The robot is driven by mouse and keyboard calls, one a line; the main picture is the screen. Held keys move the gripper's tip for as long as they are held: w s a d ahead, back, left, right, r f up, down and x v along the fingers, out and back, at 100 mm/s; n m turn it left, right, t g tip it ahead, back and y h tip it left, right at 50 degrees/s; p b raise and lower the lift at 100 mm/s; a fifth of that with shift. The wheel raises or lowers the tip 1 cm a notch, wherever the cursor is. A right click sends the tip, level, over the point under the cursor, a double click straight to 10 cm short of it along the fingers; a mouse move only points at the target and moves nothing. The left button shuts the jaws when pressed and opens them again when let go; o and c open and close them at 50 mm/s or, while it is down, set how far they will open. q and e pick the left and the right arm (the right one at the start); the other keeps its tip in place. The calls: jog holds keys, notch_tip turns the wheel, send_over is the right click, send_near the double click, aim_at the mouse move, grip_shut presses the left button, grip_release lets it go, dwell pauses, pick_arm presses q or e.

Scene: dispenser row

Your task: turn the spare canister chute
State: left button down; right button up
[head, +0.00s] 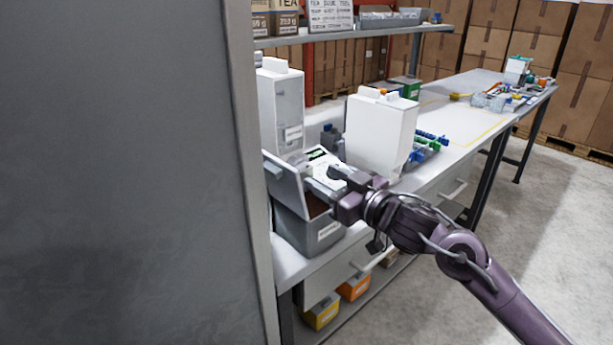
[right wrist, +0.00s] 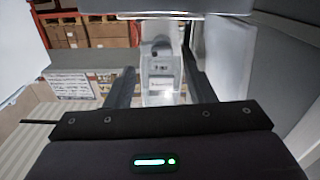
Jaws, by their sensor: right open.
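Two white dispenser canisters stand on the bench in the head view, one at the back left (head: 281,112) and a larger one (head: 376,133) to its right. I cannot tell which is the spare one, and no chute shows clearly. My right gripper (head: 318,184) is open, over the bench in front of the canisters and beside the raised lid of a grey bin. In the right wrist view its two dark fingers (right wrist: 160,92) stand apart. A pale labelled canister (right wrist: 161,86) shows between them, seemingly beyond the tips; I cannot tell whether they touch it. My left gripper is out of view.
The grey bin (head: 310,236) stands open at the bench's front edge, close to my right gripper. A large grey panel (head: 120,170) fills the left side. A shelf (head: 350,34) runs above the bench. Small coloured parts (head: 428,143) lie right of the larger canister. Free floor lies right.

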aim_at(304, 167)
jog(key=x, duration=0.4)
jog(key=shift+a+r, duration=0.1)
jog(key=shift+a, duration=0.05)
jog(key=shift+w+a+p, duration=0.25)
jog(key=shift+w+p, duration=0.05)
jog(key=shift+w, duration=0.1)
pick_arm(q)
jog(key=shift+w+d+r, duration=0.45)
pick_arm(e)
jog(key=c, duration=1)
